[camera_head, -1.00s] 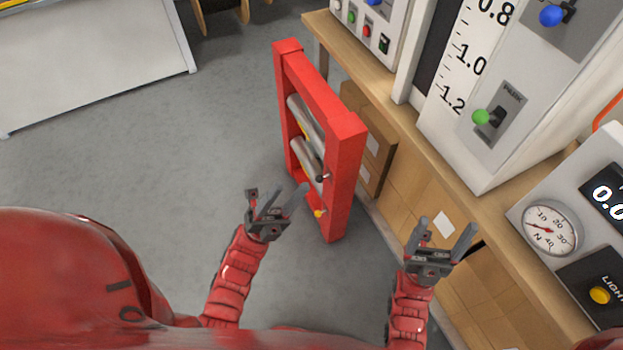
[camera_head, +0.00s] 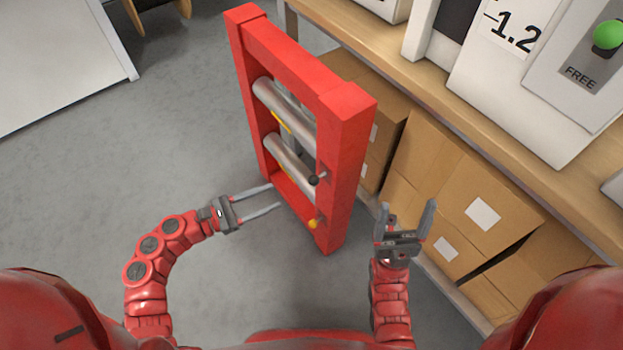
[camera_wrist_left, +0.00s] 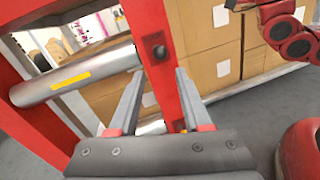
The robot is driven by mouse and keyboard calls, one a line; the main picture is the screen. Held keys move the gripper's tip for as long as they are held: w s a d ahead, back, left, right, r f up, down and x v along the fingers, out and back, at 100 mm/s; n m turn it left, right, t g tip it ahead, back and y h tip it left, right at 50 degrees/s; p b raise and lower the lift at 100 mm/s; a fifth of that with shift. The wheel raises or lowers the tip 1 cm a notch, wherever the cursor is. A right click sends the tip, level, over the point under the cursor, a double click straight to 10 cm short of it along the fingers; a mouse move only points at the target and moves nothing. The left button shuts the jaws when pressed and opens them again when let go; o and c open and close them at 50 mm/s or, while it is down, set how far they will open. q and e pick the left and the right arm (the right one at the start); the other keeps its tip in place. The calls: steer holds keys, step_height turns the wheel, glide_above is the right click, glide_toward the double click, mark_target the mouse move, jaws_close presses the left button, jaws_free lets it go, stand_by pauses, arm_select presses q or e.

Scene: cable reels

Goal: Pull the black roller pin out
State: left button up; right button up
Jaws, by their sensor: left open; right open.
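My right gripper (camera_head: 407,205) is open and empty, right of the frame.
The upper roller (camera_head: 284,112) carries a yellow mark. Cardboard boxes (camera_head: 425,150) stand under the wooden bench (camera_head: 480,115) on the right. The grey floor left of the frame is clear.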

mark_target(313, 181)
arm_select(q)
steer(key=x, duration=1.2)
steer(key=shift+w+d, duration=0.1)
steer(key=shift+d, duration=0.05)
jaws_close()
steer(key=shift+f, duration=0.1)
stand_by(0.7)
